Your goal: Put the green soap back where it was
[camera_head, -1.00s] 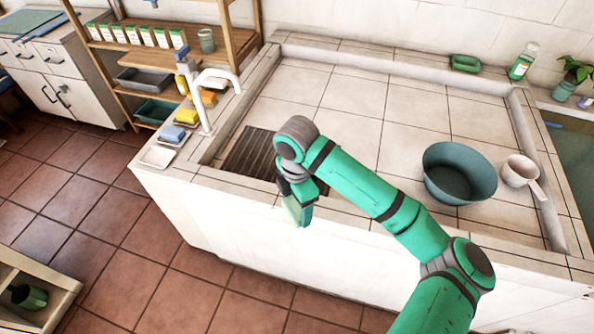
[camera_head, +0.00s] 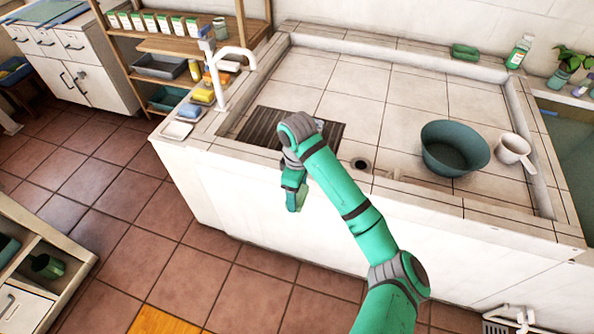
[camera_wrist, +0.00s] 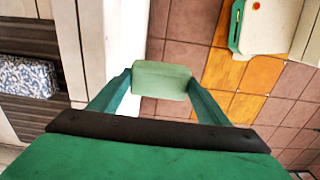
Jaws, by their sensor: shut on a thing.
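A light green soap block (camera_wrist: 162,80) is held between the two fingers of my gripper (camera_wrist: 160,84) in the wrist view. In the head view my gripper (camera_head: 295,196) points down at the front wall of the washbasin, and the soap is hard to tell from the green fingers. A green dish-like item (camera_head: 465,52) lies on the back ledge.
A white tap (camera_head: 225,75) rises beside the soap row. A dark slatted rack (camera_head: 268,128) lies in the basin, with a speckled block (camera_wrist: 27,77) on it. A teal bowl (camera_head: 454,148) and white dipper (camera_head: 514,150) stand at right.

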